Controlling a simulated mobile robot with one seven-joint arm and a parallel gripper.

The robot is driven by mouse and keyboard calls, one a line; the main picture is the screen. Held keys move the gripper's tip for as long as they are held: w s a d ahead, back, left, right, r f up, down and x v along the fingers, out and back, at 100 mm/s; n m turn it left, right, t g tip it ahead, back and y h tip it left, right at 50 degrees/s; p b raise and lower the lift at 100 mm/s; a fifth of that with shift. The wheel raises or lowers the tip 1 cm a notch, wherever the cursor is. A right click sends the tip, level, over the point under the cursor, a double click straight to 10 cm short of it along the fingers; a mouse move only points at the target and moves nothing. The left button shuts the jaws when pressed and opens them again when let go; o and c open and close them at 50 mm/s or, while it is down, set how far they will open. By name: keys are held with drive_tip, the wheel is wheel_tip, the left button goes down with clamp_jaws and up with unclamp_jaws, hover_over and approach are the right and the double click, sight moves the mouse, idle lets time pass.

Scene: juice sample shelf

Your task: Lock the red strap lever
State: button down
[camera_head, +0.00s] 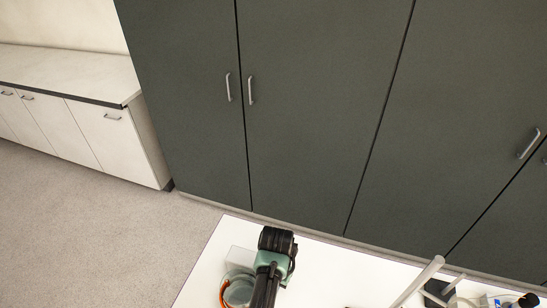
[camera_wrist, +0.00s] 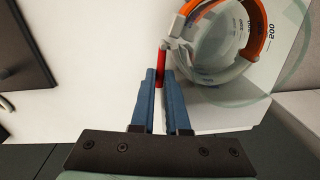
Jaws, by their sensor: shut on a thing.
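The red strap lever (camera_wrist: 161,67) shows in the wrist view as a short red bar beside a grey latch piece (camera_wrist: 175,45). My gripper (camera_wrist: 161,75) has its two blue fingers closed around the lower end of the lever. An orange strap (camera_wrist: 259,38) curves around a clear round vessel (camera_wrist: 215,52) with printed marks to the right of the lever. In the head view, the orange strap (camera_head: 224,292) and clear vessel (camera_head: 240,289) are at the table's left end, partly hidden by my arm. The fingertips and lever are hidden in that view.
The white table (camera_head: 335,272) has clear room to the right of my arm. A white frame (camera_head: 418,281) and several small items (camera_head: 510,300) stand at its right end. Dark cabinets (camera_head: 310,110) rise behind the table. A white counter (camera_head: 75,75) is at the far left.

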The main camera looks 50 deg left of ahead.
drive_tip(key=shift+a+n, duration=0.1)
drive_tip(key=shift+n, duration=0.2)
drive_tip(key=c, duration=0.9)
unclamp_jaws()
